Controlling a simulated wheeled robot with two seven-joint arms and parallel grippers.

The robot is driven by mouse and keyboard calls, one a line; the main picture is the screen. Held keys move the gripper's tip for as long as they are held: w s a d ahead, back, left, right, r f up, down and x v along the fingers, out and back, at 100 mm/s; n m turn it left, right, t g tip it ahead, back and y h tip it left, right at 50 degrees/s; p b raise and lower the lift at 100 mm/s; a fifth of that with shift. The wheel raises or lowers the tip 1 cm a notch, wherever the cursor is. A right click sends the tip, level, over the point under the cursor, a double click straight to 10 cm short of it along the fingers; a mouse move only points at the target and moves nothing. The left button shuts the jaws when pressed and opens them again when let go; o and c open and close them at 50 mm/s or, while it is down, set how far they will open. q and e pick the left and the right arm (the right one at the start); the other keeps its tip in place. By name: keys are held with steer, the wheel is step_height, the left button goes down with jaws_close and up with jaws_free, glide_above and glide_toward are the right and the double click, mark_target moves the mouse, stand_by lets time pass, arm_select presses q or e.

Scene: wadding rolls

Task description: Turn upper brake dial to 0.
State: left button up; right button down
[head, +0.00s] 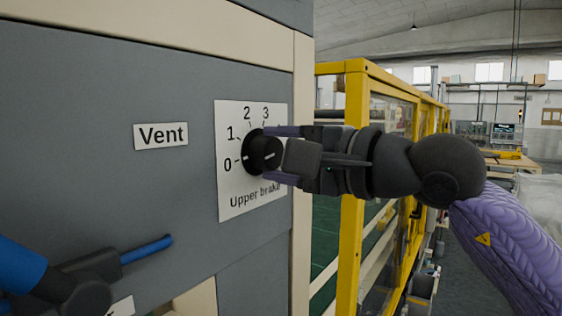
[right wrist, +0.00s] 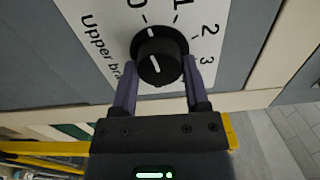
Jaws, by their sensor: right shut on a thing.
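The upper brake dial (head: 262,153) is a round black knob with a white pointer line, on a white plate (head: 238,200) marked 0, 1, 2, 3 and "Upper brake". In the right wrist view the dial (right wrist: 157,62) has its pointer line towards the 0 tick, about in line with it. My right gripper (head: 287,155) is shut on the dial, one purple finger on each side; its fingers also show in the right wrist view (right wrist: 158,80). My left gripper (head: 146,249) is at the lower left, away from the dial, with one blue finger clearly visible.
A "Vent" label (head: 161,136) is on the grey panel (head: 80,160) left of the dial. Another label (head: 122,306) is partly hidden below my left gripper. A yellow guard frame (head: 354,150) stands right of the cabinet, behind my right arm.

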steer(key=shift+n, duration=0.3)
stand_by(0.4)
steer(key=shift+c, duration=0.4)
jaws_free()
steer(key=b+v, duration=0.3)
steer(key=v, duration=0.7)
